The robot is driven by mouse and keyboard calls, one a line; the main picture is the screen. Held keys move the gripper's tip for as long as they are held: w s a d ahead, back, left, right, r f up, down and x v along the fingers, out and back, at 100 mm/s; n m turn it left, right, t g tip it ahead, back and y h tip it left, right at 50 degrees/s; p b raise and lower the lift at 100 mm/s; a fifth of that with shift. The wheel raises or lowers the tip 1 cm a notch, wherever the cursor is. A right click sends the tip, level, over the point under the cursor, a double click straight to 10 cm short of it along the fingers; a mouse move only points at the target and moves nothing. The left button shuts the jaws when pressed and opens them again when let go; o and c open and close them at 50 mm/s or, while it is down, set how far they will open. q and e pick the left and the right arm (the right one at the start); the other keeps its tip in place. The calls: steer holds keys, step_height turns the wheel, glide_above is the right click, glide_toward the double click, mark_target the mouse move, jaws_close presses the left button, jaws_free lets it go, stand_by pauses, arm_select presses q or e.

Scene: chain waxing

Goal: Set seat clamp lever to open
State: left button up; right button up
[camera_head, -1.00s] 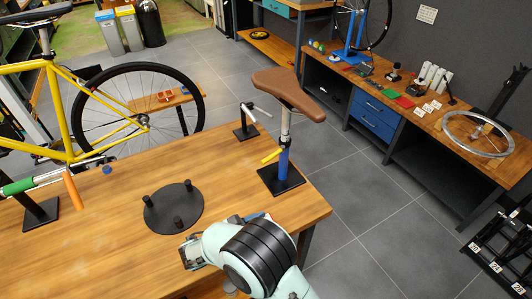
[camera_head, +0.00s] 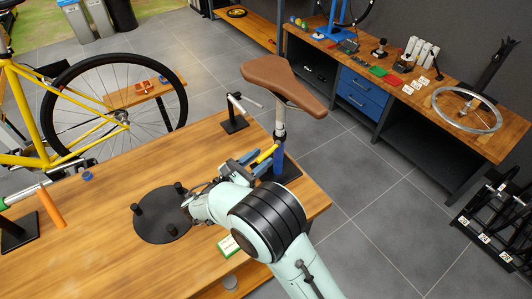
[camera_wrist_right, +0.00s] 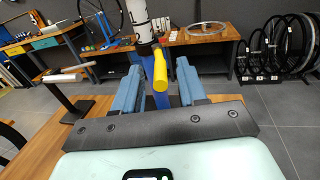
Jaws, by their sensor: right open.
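The brown saddle (camera_head: 283,84) sits on a silver post held in a blue seat tube (camera_head: 280,162) on a black base at the table's right edge. The yellow clamp lever (camera_head: 267,153) sticks out from the top of the tube toward the left. In the right wrist view the lever (camera_wrist_right: 160,70) points toward the camera, between the two blue fingers. My right gripper (camera_head: 256,162) is open around or just short of the lever; contact cannot be told. It also shows in the right wrist view (camera_wrist_right: 159,76). My left gripper is not in view.
A black round plate with pegs (camera_head: 160,222) lies left of my right arm. A black stand with a silver bar (camera_head: 234,122) stands behind the lever. A green-white card (camera_head: 226,246) lies near the front edge. The yellow bicycle (camera_head: 30,130) is at left.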

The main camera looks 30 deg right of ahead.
mark_target(268, 153)
steer(key=shift+x, duration=1.6)
jaws_close()
